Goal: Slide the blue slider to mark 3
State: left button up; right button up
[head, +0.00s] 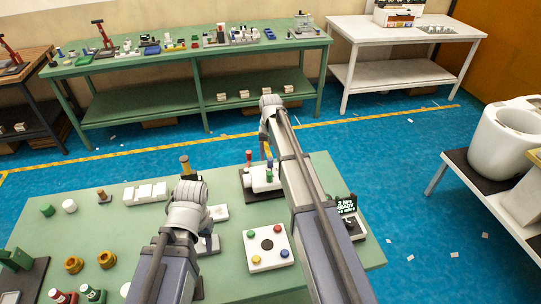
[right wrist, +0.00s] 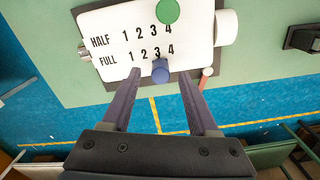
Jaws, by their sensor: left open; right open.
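In the right wrist view a white panel (right wrist: 100,52) carries two printed rows, HALF and FULL, each marked 1 to 4. The blue slider (right wrist: 160,72) stands just below the FULL row, seeming nearest mark 3; the slant leaves its exact mark unclear. A green slider (right wrist: 168,11) sits above the HALF row near 4. My right gripper (right wrist: 160,78) is open, its fingertips on either side of the blue slider, with gaps showing. In the head view my left gripper (head: 188,192) is over the table's middle, away from the panel, its fingertips mostly hidden.
The green table (head: 325,180) also holds a button plate (head: 267,247), a small display (head: 347,205), white blocks (head: 146,193) and brass rings (head: 74,264). My right arm hides part of the slider device (head: 258,195).

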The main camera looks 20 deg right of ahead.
aim_at(270, 159)
notch_tip(270, 159, up, 5)
jog(key=p, duration=0.4)
jog(key=shift+r, duration=0.2)
pick_arm(q)
notch_tip(270, 159, up, 5)
jog(key=shift+r, duration=0.15)
pick_arm(e)
jog(key=shift+f, duration=0.1)
pick_arm(q)
notch_tip(270, 159, down, 4)
jog(key=b, duration=0.3)
jog(key=shift+r, duration=0.1)
pick_arm(e)
jog(key=s+a+f+n, duration=0.1)
jog(key=s+a+n, duration=0.1)
jog(key=s+a, duration=0.4)
jog(key=s+a+f+n, duration=0.1)
jog(key=s+a+n, duration=0.2)
jog(key=s, duration=1.1)
jog(key=s+a+f+n+h, duration=0.1)
jog(key=s+a+n, duration=0.1)
jog(key=s+a, duration=0.6)
jog(key=shift+s+a+f+n, duration=0.3)
jog(key=shift+s+a, duration=0.05)
jog(key=shift+s, duration=0.55)
